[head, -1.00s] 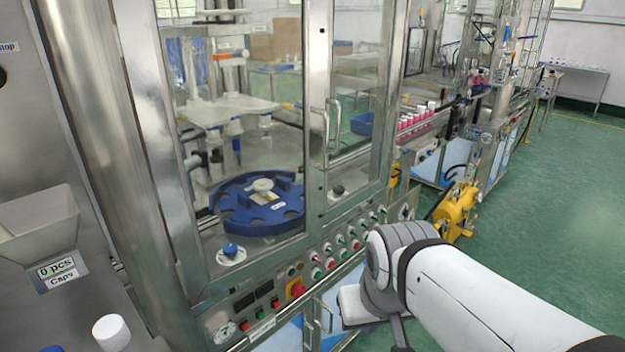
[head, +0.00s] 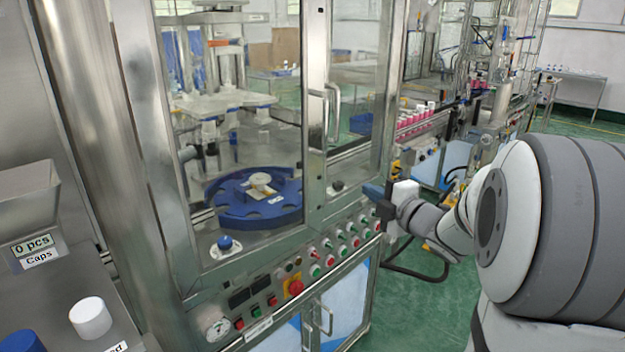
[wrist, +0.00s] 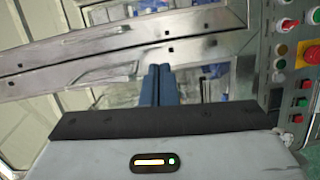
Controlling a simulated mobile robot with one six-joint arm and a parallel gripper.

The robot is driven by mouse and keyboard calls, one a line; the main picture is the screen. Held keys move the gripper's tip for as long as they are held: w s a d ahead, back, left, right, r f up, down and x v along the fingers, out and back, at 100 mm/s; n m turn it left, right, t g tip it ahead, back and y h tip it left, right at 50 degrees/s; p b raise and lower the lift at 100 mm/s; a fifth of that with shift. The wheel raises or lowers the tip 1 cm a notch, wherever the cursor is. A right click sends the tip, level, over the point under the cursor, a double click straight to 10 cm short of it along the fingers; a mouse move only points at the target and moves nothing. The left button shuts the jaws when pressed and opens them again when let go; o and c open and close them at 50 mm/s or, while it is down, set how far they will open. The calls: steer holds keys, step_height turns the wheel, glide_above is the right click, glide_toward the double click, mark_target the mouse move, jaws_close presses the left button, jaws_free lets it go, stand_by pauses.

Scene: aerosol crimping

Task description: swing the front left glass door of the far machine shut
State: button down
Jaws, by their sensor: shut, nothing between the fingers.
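My gripper (head: 373,191) is shut and empty, its blue fingers in front of the near machine's right side, just above the button panel. In the wrist view the blue fingers (wrist: 158,72) lie together, pointing towards the steel door posts and handles. The far machine (head: 470,85) stands behind at the back right, with glass and steel framing. A tall framed glass panel (head: 537,60) at its right seems to stand out from it; I cannot tell which door it is or its exact angle. My arm hides part of that machine's lower front.
A line of pink cans (head: 420,120) runs between the machines. Green floor (head: 425,265) is open beside the near machine.

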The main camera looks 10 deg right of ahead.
steer(key=n+y, duration=0.2)
steer(key=p, duration=0.4)
glide_toward(320, 169)
steer(key=shift+y, duration=0.3)
steer(key=x, duration=0.6)
steer(key=shift+w+a+f, duration=0.1)
steer(key=shift+w, duration=0.35)
